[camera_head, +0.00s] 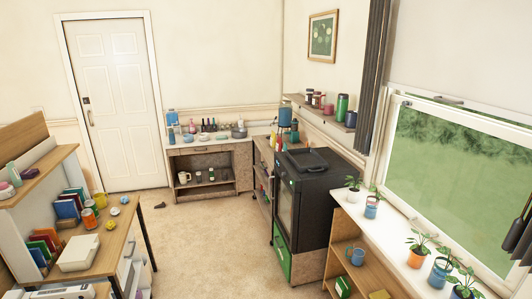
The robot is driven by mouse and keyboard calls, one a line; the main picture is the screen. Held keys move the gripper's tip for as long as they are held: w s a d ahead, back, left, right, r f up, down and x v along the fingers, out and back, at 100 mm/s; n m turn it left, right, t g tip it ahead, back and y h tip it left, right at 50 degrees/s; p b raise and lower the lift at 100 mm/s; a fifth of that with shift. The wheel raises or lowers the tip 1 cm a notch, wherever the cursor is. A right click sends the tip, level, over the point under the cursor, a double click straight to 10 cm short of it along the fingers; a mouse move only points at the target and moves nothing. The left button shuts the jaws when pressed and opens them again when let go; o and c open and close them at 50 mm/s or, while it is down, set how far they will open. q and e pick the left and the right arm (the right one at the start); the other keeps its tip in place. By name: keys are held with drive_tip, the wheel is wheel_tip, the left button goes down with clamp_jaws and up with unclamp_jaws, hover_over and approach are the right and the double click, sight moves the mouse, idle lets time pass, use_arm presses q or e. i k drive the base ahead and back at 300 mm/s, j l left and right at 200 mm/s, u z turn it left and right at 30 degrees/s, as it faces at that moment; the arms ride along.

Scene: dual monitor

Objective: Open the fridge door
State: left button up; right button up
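No clear fridge shows. The closest appliance is a black, box-shaped unit (318,200) near the picture's middle, against the right wall. Its front faces left, with a dark door panel (285,205) that looks shut. I cannot tell whether it is a fridge or an oven. A green drawer front (281,258) sits low on the unit beneath it. A dark flat item (306,160) lies on its top. Neither of my grippers is in view.
Beige floor (195,235) is open left of the unit. A desk (105,245) with books stands at left, a low counter (210,146) at the back. A shelf with potted plants (385,230) runs under the window at right. A white room door (113,100) is closed.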

sight(291, 241)
drive_tip(key=i+j+z, duration=0.1)
drive_tip(key=i, duration=2.1)
